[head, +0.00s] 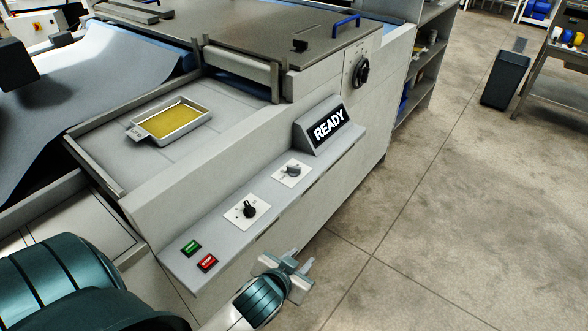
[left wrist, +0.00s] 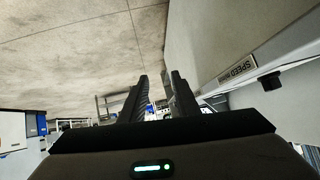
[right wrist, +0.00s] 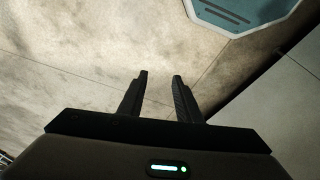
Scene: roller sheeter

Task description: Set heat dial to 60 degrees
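A ledge on the machine's front carries a black-knobbed dial (head: 249,210) and a grey-knobbed dial (head: 292,171), each on a white plate. A larger black knob (head: 361,71) sits on the machine's side farther back. I cannot read which one is the heat dial or where any is set. My left gripper (head: 298,270) is in front of the ledge, apart from the dials; in the left wrist view (left wrist: 158,78) its fingers are spread and empty. A label starting "SPEED" (left wrist: 237,67) and a black knob (left wrist: 271,81) lie to its right there. My right gripper (right wrist: 161,74) is open and empty above the floor.
A green button (head: 191,247) and a red button (head: 207,263) sit at the ledge's near end. A READY display (head: 328,126) stands at its far end. A tray with yellow contents (head: 172,123) lies on the machine bed. The floor to the right is clear up to a dark bin (head: 506,79).

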